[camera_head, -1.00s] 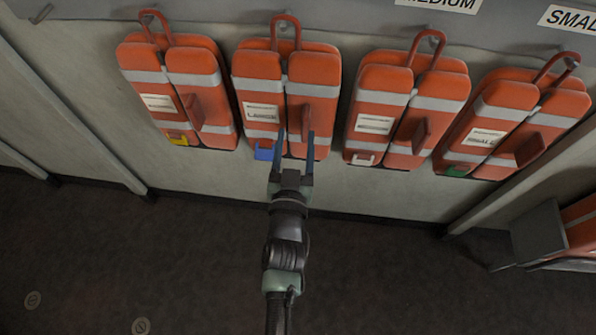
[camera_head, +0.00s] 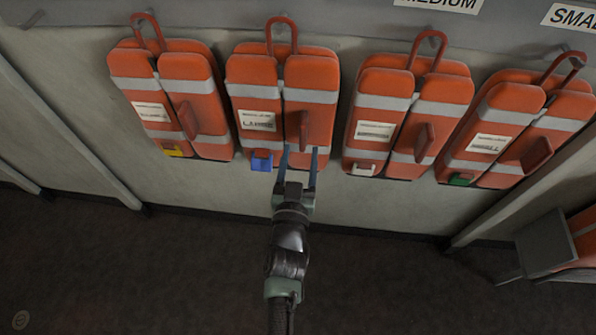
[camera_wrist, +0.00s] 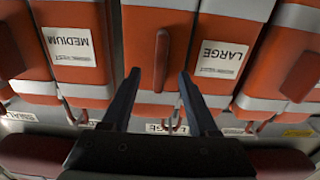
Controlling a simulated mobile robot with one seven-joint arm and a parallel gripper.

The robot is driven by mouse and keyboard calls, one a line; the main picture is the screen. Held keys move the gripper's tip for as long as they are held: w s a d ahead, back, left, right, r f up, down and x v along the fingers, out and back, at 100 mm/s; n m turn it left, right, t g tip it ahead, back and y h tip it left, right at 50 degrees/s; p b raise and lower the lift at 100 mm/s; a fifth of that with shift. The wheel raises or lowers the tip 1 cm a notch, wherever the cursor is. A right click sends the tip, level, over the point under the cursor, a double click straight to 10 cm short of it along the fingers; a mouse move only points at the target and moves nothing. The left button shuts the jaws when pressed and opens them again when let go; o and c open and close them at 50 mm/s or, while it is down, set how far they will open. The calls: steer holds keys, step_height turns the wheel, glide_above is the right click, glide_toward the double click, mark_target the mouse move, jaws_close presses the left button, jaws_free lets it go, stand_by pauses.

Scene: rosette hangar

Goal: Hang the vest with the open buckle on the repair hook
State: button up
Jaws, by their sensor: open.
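Several orange vests with grey bands hang in a row. The LARGE vest (camera_head: 310,75) has a blue buckle (camera_head: 262,161) and a raised handle (camera_head: 304,131) on its right panel. Beside it hang a vest with a yellow buckle (camera_head: 172,150), one with a white buckle (camera_head: 363,169) and one with a green buckle (camera_head: 461,179). I cannot tell which buckle is open. My gripper (camera_head: 299,150) is open at the lower part of the LARGE vest. In the wrist view its fingers (camera_wrist: 157,76) stand either side of that handle (camera_wrist: 161,60), apart from it. The repair hook is not identifiable.
Each vest hangs by a red loop (camera_head: 282,30) from a grey rail (camera_head: 220,18) with size signs. A grey bin-like fixture (camera_head: 545,238) holding orange material stands at the lower right. Wall ribs stand at both sides. The dark floor (camera_head: 150,270) looks clear.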

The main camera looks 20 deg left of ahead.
mark_target(302, 132)
steer(key=shift+b+x, duration=1.3)
steer(key=shift+x, duration=0.85)
jaws_close()
steer(key=shift+r+p, duration=1.4)
steer(key=shift+r, duration=0.15)
